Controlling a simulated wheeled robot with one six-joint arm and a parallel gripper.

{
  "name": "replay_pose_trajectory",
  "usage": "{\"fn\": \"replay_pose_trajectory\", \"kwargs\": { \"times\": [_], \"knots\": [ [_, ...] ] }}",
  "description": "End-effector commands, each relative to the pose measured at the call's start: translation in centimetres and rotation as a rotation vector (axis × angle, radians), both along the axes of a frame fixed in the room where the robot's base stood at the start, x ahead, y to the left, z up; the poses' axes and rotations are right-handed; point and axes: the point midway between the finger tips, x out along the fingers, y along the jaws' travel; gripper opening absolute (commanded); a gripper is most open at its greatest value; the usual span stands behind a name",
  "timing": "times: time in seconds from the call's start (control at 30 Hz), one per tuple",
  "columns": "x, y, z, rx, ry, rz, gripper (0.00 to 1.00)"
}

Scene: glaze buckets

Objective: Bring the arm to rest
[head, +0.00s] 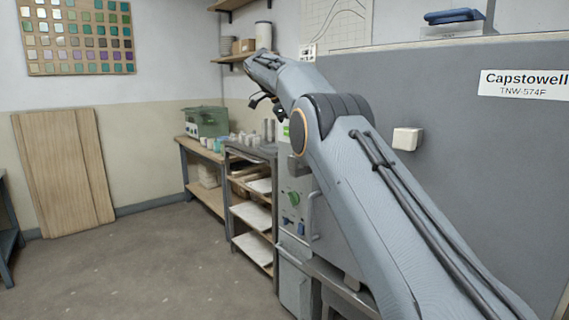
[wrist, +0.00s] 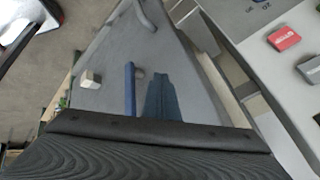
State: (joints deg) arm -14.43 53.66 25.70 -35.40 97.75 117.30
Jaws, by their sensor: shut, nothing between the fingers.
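My arm reaches up from the lower right of the head view, bends at a dark ribbed joint and points to the upper left. My gripper (head: 262,102) shows as small dark fingers near the arm's far end, in front of the wall and above the shelf rack. It is shut and empty, held in the air, with nothing seen touching it. In the wrist view a dark ribbed part of my own arm fills the bottom.
A large grey cabinet (head: 450,110) labelled Capstowell stands close on the right, with a white box (head: 407,139) on its face. A shelf rack (head: 252,220) and workbench (head: 205,185) stand beyond. A wooden board (head: 63,172) leans on the wall.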

Motion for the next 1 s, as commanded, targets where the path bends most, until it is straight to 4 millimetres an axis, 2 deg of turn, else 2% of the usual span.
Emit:
{"fn": "replay_pose_trajectory", "kwargs": {
  "times": [0.27, 0.47, 0.57, 0.77, 1.0],
  "knots": [
    [-3.1, -2.2, -4.0, 0.042, 0.273, 0.415, 0.0],
    [-7.7, -3.2, -7.7, 0.092, 0.427, 0.706, 0.0],
    [-10.8, -3.8, -9.6, 0.121, 0.489, 0.849, 0.0],
    [-18.7, -4.5, -13.8, 0.179, 0.584, 1.129, 0.0],
    [-30.1, -5.0, -18.7, 0.23, 0.643, 1.44, 0.0]
  ]
}}
